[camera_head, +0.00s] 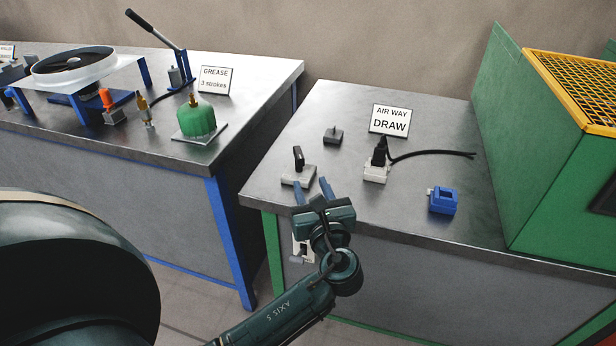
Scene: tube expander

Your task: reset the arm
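My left gripper (313,189) reaches in from the bottom over the front edge of the right table. Its two blue fingers are spread apart, with nothing seen between them. Just beyond the fingertips is a small grey block with an upright black lever (298,166). I cannot tell whether the fingers touch it. My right gripper is not in view.
The right table (440,165) holds a white block with a black plug (376,168), a blue part (442,200), a small dark block (333,135) and a DRAW sign (389,120). A green cabinet (545,150) bounds the right. The left table (250,85) holds a green container (196,120).

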